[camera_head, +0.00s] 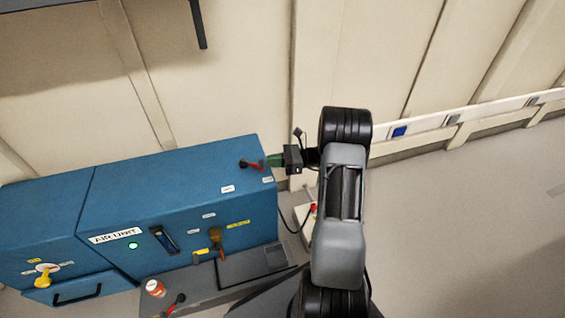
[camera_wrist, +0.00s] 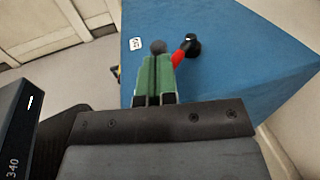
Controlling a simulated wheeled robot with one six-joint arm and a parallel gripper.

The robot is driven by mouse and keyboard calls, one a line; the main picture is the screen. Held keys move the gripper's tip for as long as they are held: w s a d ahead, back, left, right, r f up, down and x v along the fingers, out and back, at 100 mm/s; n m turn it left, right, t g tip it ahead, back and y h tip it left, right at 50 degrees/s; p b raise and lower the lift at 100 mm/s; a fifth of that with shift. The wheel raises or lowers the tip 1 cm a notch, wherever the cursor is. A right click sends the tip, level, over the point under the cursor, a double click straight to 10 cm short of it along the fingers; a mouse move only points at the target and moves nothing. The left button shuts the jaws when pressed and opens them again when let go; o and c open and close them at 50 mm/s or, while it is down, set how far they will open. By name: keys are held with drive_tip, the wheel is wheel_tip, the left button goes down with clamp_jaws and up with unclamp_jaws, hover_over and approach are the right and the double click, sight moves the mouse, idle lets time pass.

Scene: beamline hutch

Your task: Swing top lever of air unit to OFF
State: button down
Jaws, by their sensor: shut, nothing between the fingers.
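The blue air unit (camera_head: 180,180) stands at the left in the head view, with its lettered front towards me. Its top lever (camera_head: 256,166) is a red arm with a black end, near the right end of the top face. The wrist view shows the red arm (camera_wrist: 179,57) running from the black end down to the right side of my fingers, which hide the rest. My gripper (camera_head: 273,160) has green fingers, shut and empty, close beside the red arm. Whether they touch it is unclear. A dark round piece (camera_wrist: 158,46) shows at the fingertips.
White labels (camera_head: 228,189) lie on the top face. The front carries a dark handle (camera_head: 164,240) and a brown lever (camera_head: 217,236). A pale wall is behind; the floor at right is clear.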

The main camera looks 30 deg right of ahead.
drive_tip(key=shift+w+a, duration=0.1)
drive_tip(key=shift+a, duration=0.15)
idle(0.3)
